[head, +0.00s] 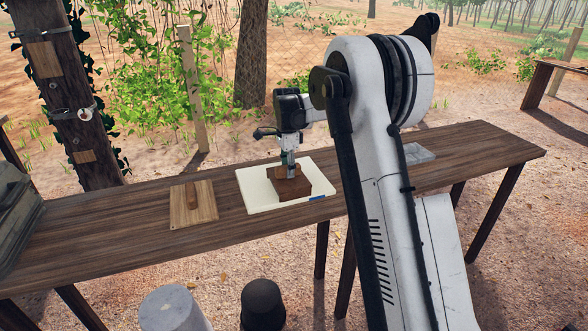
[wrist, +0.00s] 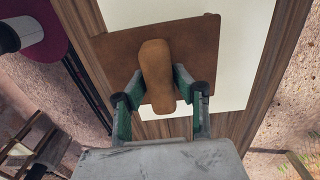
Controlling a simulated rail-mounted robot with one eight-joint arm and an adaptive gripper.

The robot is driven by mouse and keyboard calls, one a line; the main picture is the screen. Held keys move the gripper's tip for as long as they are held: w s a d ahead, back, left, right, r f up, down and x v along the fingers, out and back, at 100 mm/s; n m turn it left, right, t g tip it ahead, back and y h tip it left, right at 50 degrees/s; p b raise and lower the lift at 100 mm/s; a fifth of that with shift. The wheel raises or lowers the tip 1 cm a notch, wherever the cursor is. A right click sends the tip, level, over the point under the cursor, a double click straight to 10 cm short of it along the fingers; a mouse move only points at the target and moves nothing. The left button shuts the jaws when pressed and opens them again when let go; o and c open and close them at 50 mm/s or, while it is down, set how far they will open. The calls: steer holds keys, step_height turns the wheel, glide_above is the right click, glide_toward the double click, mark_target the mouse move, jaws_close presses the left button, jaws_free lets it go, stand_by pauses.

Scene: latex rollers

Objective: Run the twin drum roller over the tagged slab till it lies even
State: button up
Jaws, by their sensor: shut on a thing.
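The tagged slab (head: 256,195) is a flat, cream-white sheet lying on the table, with a blue tag (head: 317,198) at its front right edge. It also shows in the wrist view (wrist: 245,62). My gripper (head: 290,170) is over the slab, shut on the upright handle (wrist: 156,68) of a brown wooden tool (head: 297,191), which I take as the twin drum roller. In the wrist view the tool's flat top (wrist: 203,42) shows, with my fingers on both sides of the handle. Its underside and any drums are hidden, so I cannot tell whether it touches the slab.
A pale grey slab (head: 418,153) lies to the right, partly behind my arm. Grey (head: 172,310) and black (head: 263,304) cylinders stand in front.

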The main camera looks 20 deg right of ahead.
steer(key=shift+w+a+f+b, duration=0.1)
steer(key=shift+a+b, duration=0.2)
steer(key=shift+a, duration=2.65)
steer(key=shift+w+a+b, duration=0.1)
steer(key=shift+a+b, duration=0.2)
steer(key=shift+a, duration=2.6)
step_height(320, 180, up, 5)
steer(key=shift+p, duration=1.2)
steer(key=shift+f, duration=0.15)
steer(key=shift+d+f+b, duration=0.1)
steer(key=shift+f+b, duration=1)
steer(key=shift+f, duration=0.5)
steer(key=shift+f+b, duration=0.5)
steer(key=shift+f, duration=0.25)
